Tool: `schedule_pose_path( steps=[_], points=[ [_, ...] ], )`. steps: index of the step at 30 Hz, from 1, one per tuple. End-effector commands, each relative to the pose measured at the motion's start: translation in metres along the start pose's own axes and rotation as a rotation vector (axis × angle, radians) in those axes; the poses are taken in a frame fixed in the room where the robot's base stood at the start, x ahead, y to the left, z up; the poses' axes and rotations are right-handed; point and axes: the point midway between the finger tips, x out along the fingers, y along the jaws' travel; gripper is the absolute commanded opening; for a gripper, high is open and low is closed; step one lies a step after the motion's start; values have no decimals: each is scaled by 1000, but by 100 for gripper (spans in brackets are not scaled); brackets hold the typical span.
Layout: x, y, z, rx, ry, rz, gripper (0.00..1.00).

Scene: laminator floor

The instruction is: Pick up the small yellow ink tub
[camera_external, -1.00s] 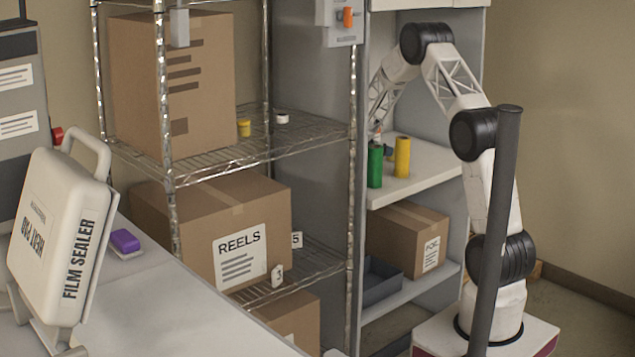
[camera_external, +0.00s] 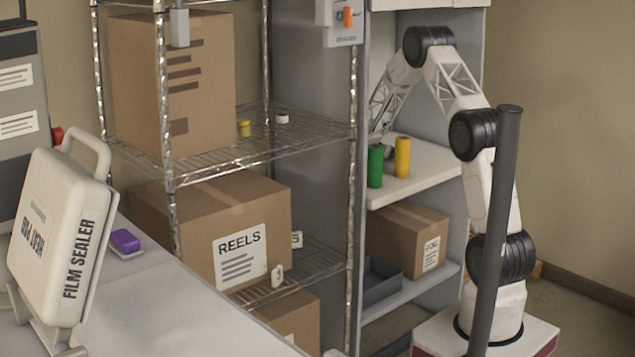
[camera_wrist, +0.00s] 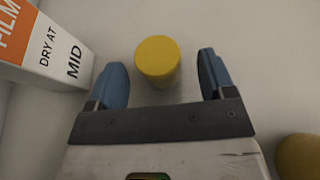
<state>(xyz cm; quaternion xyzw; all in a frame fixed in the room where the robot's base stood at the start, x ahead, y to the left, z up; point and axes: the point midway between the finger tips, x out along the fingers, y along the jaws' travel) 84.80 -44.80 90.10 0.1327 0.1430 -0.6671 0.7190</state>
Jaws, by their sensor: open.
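A small yellow ink tub (camera_wrist: 158,60), seen from above with its round top, stands between and slightly beyond my fingers in the wrist view. My gripper (camera_wrist: 162,66) is open, with a blue finger to each side of the tub and a visible gap on both sides. In the external view, only a grey bit of my gripper (camera_external: 389,153) shows between a green cylinder and a yellow cylinder on the cabinet shelf. This tub is hidden there. Another small yellow tub (camera_external: 244,128) sits on the wire rack.
A white and orange film box (camera_wrist: 42,48) stands close left of my fingers. A dull yellow round object (camera_wrist: 300,156) is at lower right. The green cylinder (camera_external: 375,166) and taller yellow cylinder (camera_external: 402,158) stand at the shelf (camera_external: 425,175) front.

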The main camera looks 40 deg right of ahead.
Motion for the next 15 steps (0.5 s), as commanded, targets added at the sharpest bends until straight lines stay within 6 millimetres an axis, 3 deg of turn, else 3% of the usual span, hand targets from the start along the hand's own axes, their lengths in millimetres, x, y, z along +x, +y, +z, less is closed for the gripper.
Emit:
schedule_pose_path(
  steps=[6, 15],
  points=[
    [20, 0, 0, 0, 0, 0, 76],
    [22, 0, 0, 0, 0, 1, 76]
  ],
)
